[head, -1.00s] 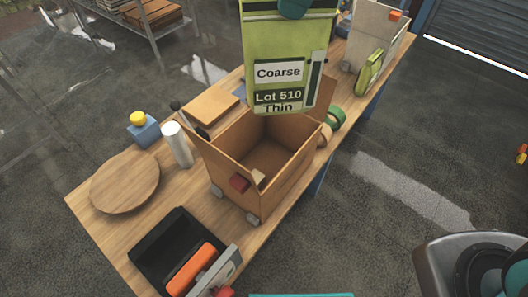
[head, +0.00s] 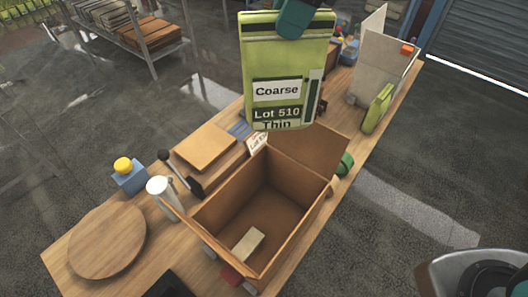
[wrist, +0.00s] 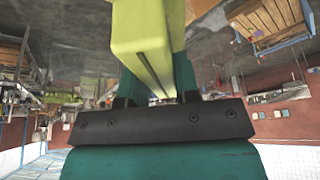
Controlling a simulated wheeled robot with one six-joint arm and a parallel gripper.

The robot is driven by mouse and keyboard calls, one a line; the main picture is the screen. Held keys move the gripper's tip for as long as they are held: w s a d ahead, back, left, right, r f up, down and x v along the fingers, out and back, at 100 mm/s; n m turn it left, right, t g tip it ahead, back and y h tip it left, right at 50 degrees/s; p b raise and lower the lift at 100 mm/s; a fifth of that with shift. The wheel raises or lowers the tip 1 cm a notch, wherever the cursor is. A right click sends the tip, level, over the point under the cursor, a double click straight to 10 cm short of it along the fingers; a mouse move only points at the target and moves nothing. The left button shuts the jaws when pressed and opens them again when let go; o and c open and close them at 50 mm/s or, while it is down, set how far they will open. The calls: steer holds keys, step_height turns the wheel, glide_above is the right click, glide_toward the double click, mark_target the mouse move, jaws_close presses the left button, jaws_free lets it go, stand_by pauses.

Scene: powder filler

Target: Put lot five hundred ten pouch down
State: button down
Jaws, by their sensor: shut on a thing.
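The lot 510 pouch (head: 287,70) is a flat green pouch with labels reading "Coarse", "Lot 510" and "Thin". It hangs upright in the head view, in front of the far part of the bench. My gripper (head: 293,18) is shut on its top edge; only a teal part shows there. In the wrist view the pouch (wrist: 146,40) runs out from between the jaws of my gripper (wrist: 160,95). Whether the pouch's lower end touches anything is not clear; it appears above the bench.
An open cardboard box (head: 262,205) stands on the wooden bench (head: 75,265), with a small pale block (head: 248,243) inside. Another green pouch (head: 377,108) leans by a grey panel (head: 375,65).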

steer(key=shift+s+f+b, duration=0.1)
steer(key=shift+f+b, duration=0.2)
steer(key=shift+f, duration=0.35)
steer(key=shift+s+f+b, duration=0.2)
steer(key=shift+s+b, duration=0.1)
steer(key=shift+s, duration=0.05)
step_height(320, 180, down, 42)
steer(key=b, duration=1.3)
steer(key=shift+w+b, duration=0.2)
steer(key=shift+b, duration=0.15)
steer(key=shift+f, duration=0.25)
steer(key=c, duration=0.8)
jaws_free()
steer(key=shift+d+r, duration=0.1)
steer(key=shift+c, duration=0.2)
steer(key=shift+r, duration=0.1)
